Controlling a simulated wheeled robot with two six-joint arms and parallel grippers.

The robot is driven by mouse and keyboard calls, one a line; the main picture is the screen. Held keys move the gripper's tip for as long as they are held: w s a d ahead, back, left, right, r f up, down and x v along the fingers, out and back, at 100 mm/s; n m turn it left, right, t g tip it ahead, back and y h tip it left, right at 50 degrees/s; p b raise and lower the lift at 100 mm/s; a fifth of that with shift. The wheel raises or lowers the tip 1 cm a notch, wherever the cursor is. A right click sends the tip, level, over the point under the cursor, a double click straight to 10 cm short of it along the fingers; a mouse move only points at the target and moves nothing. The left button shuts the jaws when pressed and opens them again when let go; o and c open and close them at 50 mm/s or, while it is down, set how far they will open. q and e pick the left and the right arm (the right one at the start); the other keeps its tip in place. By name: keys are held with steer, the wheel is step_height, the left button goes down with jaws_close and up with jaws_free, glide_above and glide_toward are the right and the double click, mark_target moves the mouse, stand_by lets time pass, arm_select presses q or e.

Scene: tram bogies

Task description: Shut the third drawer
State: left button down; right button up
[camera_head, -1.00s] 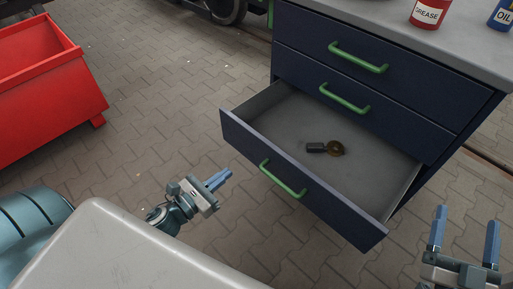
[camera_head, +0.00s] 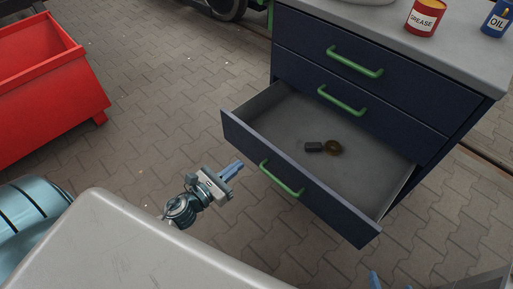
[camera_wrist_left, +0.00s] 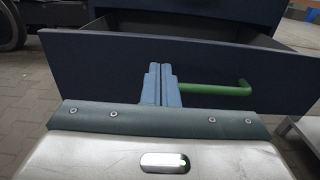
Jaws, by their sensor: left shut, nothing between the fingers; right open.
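The third drawer (camera_head: 330,208) of the dark blue cabinet is pulled well out, with a green bar handle (camera_head: 281,178) on its front. My left gripper (camera_head: 236,167) is shut and empty, just in front of the left part of the drawer front. In the left wrist view its fingers (camera_wrist_left: 161,80) point at the drawer front (camera_wrist_left: 90,75), left of the handle (camera_wrist_left: 215,89); I cannot tell if they touch. My right gripper (camera_head: 390,282) is open, mostly cut off at the bottom edge.
Two closed drawers (camera_head: 395,82) sit above the open one. A grease tin (camera_head: 424,17) and an oil tin (camera_head: 498,19) stand on the worktop. A red bin (camera_head: 50,95) stands at the left. Paved floor between bin and cabinet is clear.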

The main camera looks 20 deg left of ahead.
mark_target(264, 145)
arm_select(q)
steer(key=p+x, duration=0.3)
steer(key=x, duration=0.5)
steer(key=shift+w+d+f, duration=0.1)
steer(key=shift+w+d, duration=0.05)
steer(key=shift+w, duration=0.3)
arm_select(e)
steer(key=shift+s+d+r+n+g+h, duration=0.25)
steer(key=shift+s+d+r+g, duration=0.25)
steer(key=shift+g, duration=0.3)
steer(key=shift+s+d+r+n+g+h, duration=0.3)
steer(key=shift+d+r+g, duration=0.25)
steer(key=shift+g, duration=0.25)
